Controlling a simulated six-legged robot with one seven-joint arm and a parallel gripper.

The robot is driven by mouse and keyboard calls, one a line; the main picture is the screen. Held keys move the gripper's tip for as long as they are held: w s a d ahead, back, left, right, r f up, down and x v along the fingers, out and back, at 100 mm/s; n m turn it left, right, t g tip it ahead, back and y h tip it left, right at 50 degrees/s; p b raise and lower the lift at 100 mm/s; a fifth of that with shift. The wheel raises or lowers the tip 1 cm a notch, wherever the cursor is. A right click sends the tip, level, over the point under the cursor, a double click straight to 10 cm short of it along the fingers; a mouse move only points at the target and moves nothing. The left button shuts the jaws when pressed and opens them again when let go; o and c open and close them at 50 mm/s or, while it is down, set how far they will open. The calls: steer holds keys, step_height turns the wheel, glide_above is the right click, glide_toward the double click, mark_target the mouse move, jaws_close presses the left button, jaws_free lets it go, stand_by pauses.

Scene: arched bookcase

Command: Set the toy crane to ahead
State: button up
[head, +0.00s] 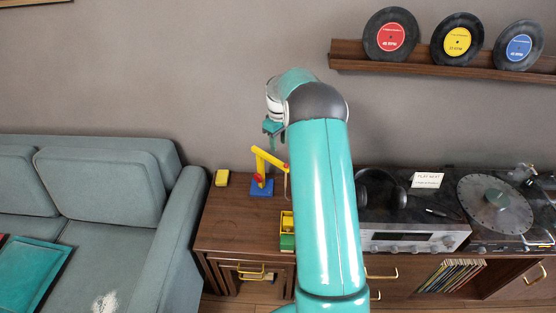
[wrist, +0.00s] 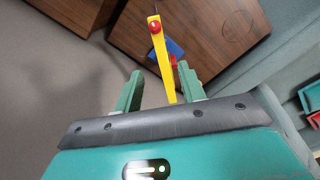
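The toy crane (head: 262,168) stands on the wooden cabinet, left of my arm. It has a blue base, a red part low on it and a yellow boom sloping down to the right in the head view. In the wrist view the crane's yellow boom (wrist: 162,58) runs lengthwise between my fingers, with a red knob near its far end. Its blue base shows partly behind the boom. My gripper (wrist: 160,70) is open, one finger on each side of the boom, with visible gaps. In the head view my gripper (head: 272,127) is small, just above the crane.
A yellow block (head: 222,177) lies left of the crane. A yellow-and-green toy (head: 287,232) is nearer the cabinet's front edge, partly hidden by my arm. Headphones (head: 380,189) and a turntable (head: 496,206) are to the right. A sofa (head: 172,235) borders the cabinet (head: 228,225) on the left.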

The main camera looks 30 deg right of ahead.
mark_target(278, 161)
step_height(278, 161, down, 9)
steer(key=shift+s, duration=0.1)
stand_by(0.3)
jaws_close()
